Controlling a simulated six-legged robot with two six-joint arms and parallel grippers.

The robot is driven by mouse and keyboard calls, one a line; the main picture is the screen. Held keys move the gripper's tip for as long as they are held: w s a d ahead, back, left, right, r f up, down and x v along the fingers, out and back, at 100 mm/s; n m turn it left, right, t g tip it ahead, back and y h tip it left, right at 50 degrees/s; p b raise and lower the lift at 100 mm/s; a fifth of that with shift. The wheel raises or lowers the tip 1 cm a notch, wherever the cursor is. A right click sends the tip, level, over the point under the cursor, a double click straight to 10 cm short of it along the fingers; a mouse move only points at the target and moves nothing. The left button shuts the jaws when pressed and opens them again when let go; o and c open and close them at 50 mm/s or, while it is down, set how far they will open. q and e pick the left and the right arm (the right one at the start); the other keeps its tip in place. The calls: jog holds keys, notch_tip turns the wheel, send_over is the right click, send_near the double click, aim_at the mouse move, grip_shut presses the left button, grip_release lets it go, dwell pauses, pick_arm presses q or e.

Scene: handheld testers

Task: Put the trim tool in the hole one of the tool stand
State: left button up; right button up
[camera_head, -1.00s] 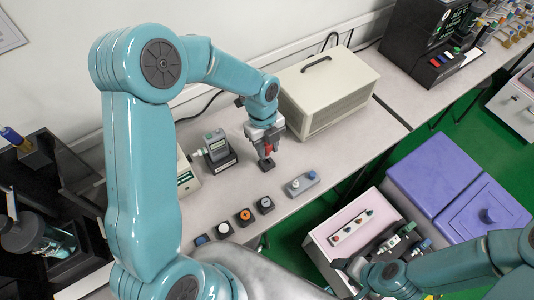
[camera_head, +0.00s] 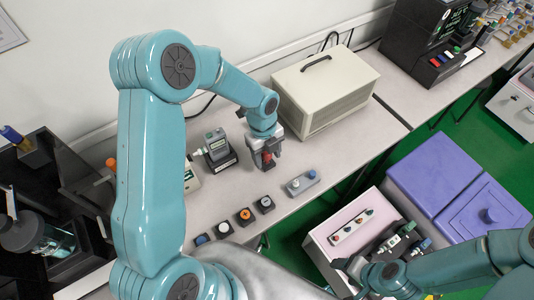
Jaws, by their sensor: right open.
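My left gripper (camera_head: 268,160) points down over the bench, around or just above a small red and dark piece (camera_head: 267,158). I cannot tell whether its fingers are closed on that piece, or whether the piece is the trim tool. A small grey block (camera_head: 308,187) with a pale knob lies right of the gripper; I cannot tell whether it is the tool stand, and no hole shows clearly. My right gripper (camera_head: 352,268) is open, low at the lower right beside the pink-topped box.
A dark handheld tester (camera_head: 217,147) stands left of the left gripper. Several dark button blocks (camera_head: 244,217) line the bench front. A beige case (camera_head: 325,87) stands behind. Purple boxes (camera_head: 440,180) and a pink-topped box (camera_head: 345,220) are at right. Bench between is clear.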

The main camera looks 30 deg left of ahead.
pick_arm(q)
jog(key=shift+r, duration=0.1)
jog(key=shift+r, duration=0.25)
notch_tip(320, 180, up, 12)
jog(key=a, duration=0.1)
jog(key=shift+w+a+f, duration=0.2)
jog(key=shift+w+a, duration=0.1)
jog(key=shift+w, duration=0.1)
jog(key=shift+d+f, duration=0.1)
